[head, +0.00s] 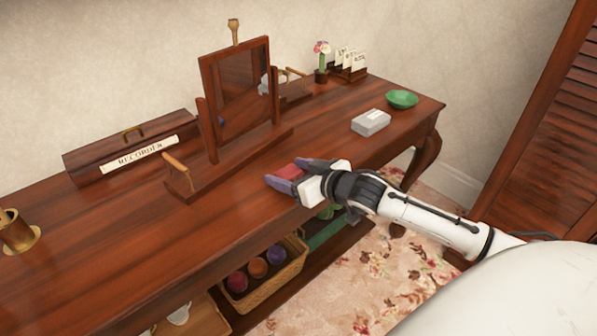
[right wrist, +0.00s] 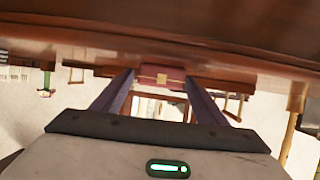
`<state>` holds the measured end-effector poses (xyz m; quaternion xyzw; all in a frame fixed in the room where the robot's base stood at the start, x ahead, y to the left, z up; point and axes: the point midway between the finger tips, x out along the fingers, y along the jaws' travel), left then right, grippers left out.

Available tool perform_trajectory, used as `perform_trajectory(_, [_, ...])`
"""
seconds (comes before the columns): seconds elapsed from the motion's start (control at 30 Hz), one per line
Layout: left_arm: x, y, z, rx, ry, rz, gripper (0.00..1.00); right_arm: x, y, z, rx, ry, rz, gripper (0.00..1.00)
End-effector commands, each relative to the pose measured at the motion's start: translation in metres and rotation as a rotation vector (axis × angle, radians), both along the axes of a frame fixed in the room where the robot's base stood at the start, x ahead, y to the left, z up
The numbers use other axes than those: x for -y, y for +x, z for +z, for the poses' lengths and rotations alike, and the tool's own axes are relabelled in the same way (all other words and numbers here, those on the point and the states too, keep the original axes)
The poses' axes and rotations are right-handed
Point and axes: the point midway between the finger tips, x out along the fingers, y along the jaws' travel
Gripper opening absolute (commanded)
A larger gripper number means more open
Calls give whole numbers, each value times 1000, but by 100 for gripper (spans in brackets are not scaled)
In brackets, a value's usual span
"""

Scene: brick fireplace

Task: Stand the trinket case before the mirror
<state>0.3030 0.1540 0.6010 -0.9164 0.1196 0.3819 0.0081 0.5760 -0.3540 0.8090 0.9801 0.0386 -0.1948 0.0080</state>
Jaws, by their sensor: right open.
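The trinket case (head: 290,171) is a small red box on the desk top, to the front right of the mirror. In the right wrist view it is a dark red box (right wrist: 174,76) with a gold clasp. My right gripper (head: 287,174) is open at the desk's front edge, with one finger to each side of the case. I cannot tell whether the fingers touch it. The mirror (head: 241,88) stands upright in a dark wooden frame on a long base (head: 228,161). My left gripper is not in view.
A grey box (head: 371,122) and a green bowl (head: 402,99) stand on the right of the desk (head: 120,234). A long wooden recorder case (head: 130,148) lies at the back left. A brass cup (head: 17,232) is at far left. The front left of the top is clear.

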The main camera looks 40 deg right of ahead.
Motion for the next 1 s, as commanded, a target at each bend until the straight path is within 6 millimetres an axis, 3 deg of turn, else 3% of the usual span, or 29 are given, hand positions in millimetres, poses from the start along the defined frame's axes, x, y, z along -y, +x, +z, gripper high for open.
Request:
perform_trajectory(0.6, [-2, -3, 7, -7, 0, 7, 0, 6, -87, 35, -4, 1, 1, 67])
perform_trajectory(0.83, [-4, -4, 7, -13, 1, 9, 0, 8, -105, 43, -1, 1, 0, 67])
perform_trajectory(0.93, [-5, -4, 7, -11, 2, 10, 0, 8, -110, 39, -8, 1, -3, 67])
perform_trajectory(1.0, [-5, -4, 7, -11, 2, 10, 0, 5, -119, 21, -34, 4, -8, 67])
